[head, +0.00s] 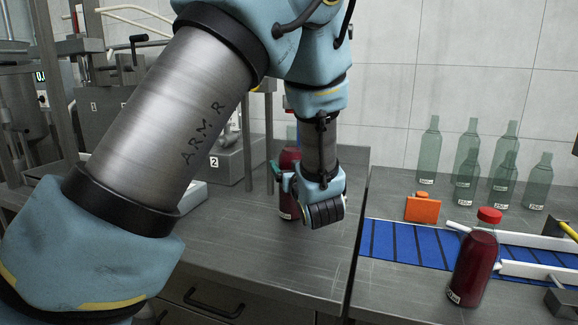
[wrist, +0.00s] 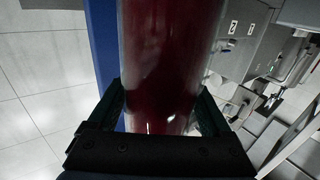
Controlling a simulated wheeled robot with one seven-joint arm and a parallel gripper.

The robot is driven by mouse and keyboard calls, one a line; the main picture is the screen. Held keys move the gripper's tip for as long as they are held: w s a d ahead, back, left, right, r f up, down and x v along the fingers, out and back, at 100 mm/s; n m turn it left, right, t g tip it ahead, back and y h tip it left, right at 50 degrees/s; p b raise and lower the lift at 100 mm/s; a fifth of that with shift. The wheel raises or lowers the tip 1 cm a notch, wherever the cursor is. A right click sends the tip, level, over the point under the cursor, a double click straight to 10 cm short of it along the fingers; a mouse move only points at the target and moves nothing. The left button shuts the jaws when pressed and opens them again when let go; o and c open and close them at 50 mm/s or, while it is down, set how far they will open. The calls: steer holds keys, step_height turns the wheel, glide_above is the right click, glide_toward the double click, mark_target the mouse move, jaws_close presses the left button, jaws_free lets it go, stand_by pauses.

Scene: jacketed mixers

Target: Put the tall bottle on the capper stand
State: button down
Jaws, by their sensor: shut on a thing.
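My gripper (head: 284,178) is shut on a bottle of dark red liquid (head: 289,208), with one dark green finger on each side of it in the wrist view (wrist: 160,110). The held bottle looks upright over the steel bench, left of the blue belt. I cannot tell whether its base touches the bench. My arm and gripper hide part of it, and its top is out of the wrist view. A second red bottle (head: 472,265) with a red cap stands at the right. I cannot tell for certain which part is the capper stand.
A grey machine marked 2 (head: 235,165) stands behind the gripper. A blue belt (head: 405,243) with white rails lies at the right. An orange block (head: 422,208) stands behind it, near several empty green bottles (head: 466,150). The bench front is clear.

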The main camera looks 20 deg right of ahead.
steer(key=shift+f, duration=0.15)
jaws_free()
steer(key=shift+f, duration=0.15)
steer(key=s+a+b, duration=0.2)
steer(key=s, duration=1)
stand_by(0.3)
